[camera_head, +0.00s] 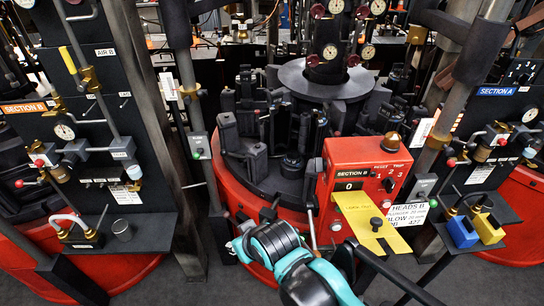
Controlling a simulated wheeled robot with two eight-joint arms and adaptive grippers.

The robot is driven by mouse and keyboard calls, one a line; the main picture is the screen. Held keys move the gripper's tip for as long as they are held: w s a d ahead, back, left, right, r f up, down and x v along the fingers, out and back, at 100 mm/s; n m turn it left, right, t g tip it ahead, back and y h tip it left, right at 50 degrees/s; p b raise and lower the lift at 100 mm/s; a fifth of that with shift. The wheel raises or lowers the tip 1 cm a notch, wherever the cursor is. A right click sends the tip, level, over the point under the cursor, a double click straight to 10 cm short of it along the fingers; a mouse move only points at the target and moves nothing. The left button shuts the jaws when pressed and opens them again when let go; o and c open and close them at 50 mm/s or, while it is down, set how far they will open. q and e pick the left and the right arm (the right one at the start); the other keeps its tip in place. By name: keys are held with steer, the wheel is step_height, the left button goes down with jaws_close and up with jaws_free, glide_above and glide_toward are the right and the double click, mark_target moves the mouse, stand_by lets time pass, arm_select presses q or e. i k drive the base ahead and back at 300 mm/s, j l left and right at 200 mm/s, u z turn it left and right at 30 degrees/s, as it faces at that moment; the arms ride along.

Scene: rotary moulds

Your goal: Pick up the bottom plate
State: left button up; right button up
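I cannot tell for certain which piece is the bottom plate. Dark mould parts (240,140) stand on the round table of the red rotary machine (235,190) in the middle. A round grey disc (325,80) sits on its centre column. A teal and black section of one of my arms (290,255) reaches in at the bottom middle, in front of the machine. I cannot make out a gripper on it, and neither gripper shows clearly. Nothing is seen held.
A red control box (365,165) marked Section B, with a yellow tag (372,222), stands close to my arm. Grey posts (190,110) flank the machine. Side panels carry gauges and shelves; blue (462,232) and yellow (488,228) blocks sit on the right shelf.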

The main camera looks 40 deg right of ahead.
mark_target(294, 159)
steer(key=i+j, duration=0.2)
steer(key=i, duration=0.15)
steer(key=i+j, duration=0.2)
steer(key=i+z, duration=0.15)
steer(key=z, duration=0.35)
steer(key=i+j+z, duration=0.15)
steer(key=z, duration=0.3)
steer(key=i+j+z, duration=0.1)
steer(key=z, duration=0.4)
steer(key=i+z, duration=0.25)
steer(key=i, duration=0.2)
